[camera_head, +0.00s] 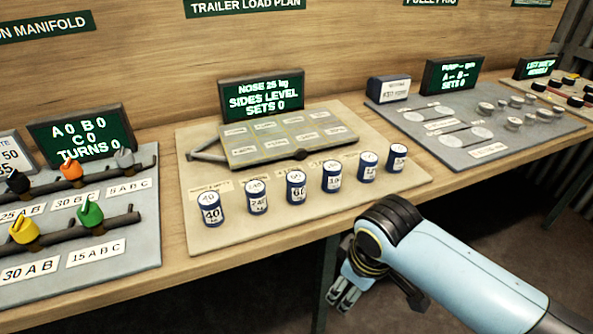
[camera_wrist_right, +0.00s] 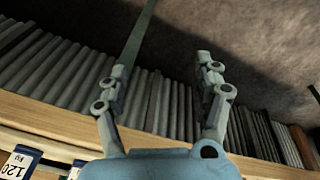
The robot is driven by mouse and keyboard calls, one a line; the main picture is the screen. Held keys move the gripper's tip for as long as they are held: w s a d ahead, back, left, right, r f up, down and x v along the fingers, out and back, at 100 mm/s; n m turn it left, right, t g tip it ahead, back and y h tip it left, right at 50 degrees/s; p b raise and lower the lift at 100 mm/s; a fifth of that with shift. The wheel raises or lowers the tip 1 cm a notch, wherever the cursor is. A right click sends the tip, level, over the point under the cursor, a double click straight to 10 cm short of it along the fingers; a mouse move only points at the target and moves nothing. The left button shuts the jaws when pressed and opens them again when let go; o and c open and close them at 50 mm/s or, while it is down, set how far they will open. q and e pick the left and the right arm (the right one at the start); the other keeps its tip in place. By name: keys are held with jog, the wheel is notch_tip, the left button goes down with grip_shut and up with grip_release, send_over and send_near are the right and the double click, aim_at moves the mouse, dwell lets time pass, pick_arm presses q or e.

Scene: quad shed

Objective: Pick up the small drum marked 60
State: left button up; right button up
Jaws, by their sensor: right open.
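The small drum marked 60 (camera_head: 296,187) is blue with a white label and top. It stands upright on the pale board (camera_head: 225,233), third from the left in a row of similar drums. My right gripper (camera_head: 343,294) hangs in front of the table's front edge, below and right of that drum and apart from it. In the right wrist view its two fingers (camera_wrist_right: 163,80) are spread with nothing between them. The drum marked 60 cannot be made out in that view. My left gripper is not in view.
The drum marked 40 (camera_head: 210,209) and another drum (camera_head: 256,197) stand left of it; the nearest on its right is another drum (camera_head: 331,176). A grey trailer model (camera_head: 280,137) lies behind the row. A drum marked 120 (camera_wrist_right: 18,163) shows in the wrist view's corner.

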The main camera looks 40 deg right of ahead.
jog(key=w+r+n+p, duration=0.25)
jog(key=w+r, duration=0.25)
jog(key=r, duration=0.6)
notch_tip(320, 180, up, 10)
jog(key=f+n+g+p, duration=0.1)
jog(key=n+g+p, duration=0.1)
jog(key=n, duration=0.3)
send_over(297, 176)
jog(key=shift+w+d+r+y, duration=0.15)
jog(key=shift+w+r+y, duration=0.1)
jog(key=shift+y, duration=0.15)
notch_tip(297, 176, down, 5)
jog(key=shift+r, duration=0.15)
jog(key=f, duration=0.5)
jog(key=shift+s+f+p, duration=0.2)
jog(key=shift+f+p, duration=0.15)
jog(key=shift+c, duration=0.4)
jog(key=c, duration=1.2)
jog(key=shift+r, duration=0.15)
jog(key=shift+c, duration=0.2)
